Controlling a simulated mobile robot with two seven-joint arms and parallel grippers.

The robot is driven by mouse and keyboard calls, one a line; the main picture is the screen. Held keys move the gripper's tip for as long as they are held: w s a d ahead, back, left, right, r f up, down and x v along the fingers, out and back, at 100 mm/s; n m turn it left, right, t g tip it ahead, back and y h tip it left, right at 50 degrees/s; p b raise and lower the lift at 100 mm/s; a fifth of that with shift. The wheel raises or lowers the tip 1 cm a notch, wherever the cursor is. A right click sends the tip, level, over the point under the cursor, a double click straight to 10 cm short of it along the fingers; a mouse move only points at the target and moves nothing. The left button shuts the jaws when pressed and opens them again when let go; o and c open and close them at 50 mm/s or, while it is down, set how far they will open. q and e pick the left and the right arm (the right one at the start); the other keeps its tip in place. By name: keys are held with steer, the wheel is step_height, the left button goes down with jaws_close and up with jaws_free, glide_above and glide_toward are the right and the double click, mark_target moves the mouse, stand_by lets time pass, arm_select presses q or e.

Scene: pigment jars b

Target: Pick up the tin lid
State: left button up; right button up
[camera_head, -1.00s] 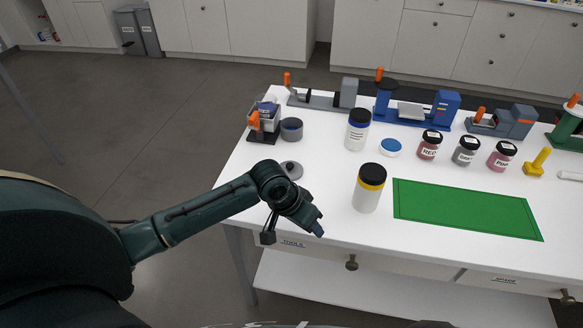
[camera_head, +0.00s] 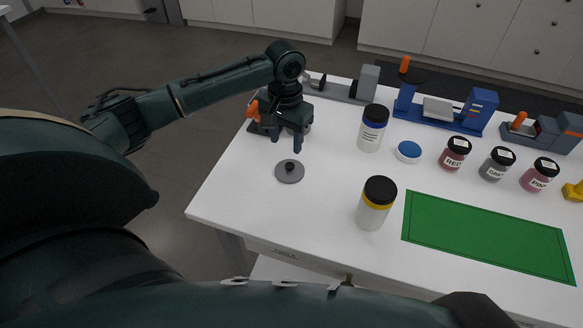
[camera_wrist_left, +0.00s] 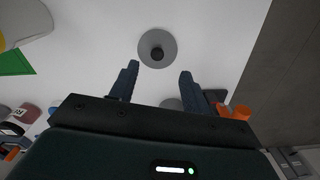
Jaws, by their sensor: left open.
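The tin lid (camera_head: 289,176) is a flat grey disc with a dark knob on top, lying on the white table near its left edge. It also shows in the left wrist view (camera_wrist_left: 145,50), just beyond the fingertips. My left gripper (camera_head: 288,147) is open and empty, fingers pointing down, above and a little behind the lid. In the left wrist view my gripper's two fingers (camera_wrist_left: 159,71) are spread apart, with the knob roughly in line with the gap. The grey tin is mostly hidden behind my left gripper. My right gripper is not in view.
A yellow-banded jar (camera_head: 374,214) stands right of the lid, and a blue-banded jar (camera_head: 372,137) behind. A blue lid (camera_head: 408,150), several labelled pigment jars and a green mat (camera_head: 488,238) lie further right. Bench tools line the back. The table around the lid is clear.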

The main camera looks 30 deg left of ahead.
mark_target(289, 165)
arm_select(q)
step_height(289, 165, down, 4)
steer(key=shift+r, duration=0.25)
steer(key=shift+w+d+f, duration=0.1)
steer(key=shift+w+f, duration=0.1)
steer(key=shift+f, duration=1.15)
steer(key=shift+w+d+f, duration=0.1)
steer(key=shift+w+f, duration=0.1)
steer(key=shift+f, duration=1.15)
steer(key=shift+c, duration=0.2)
jaws_close()
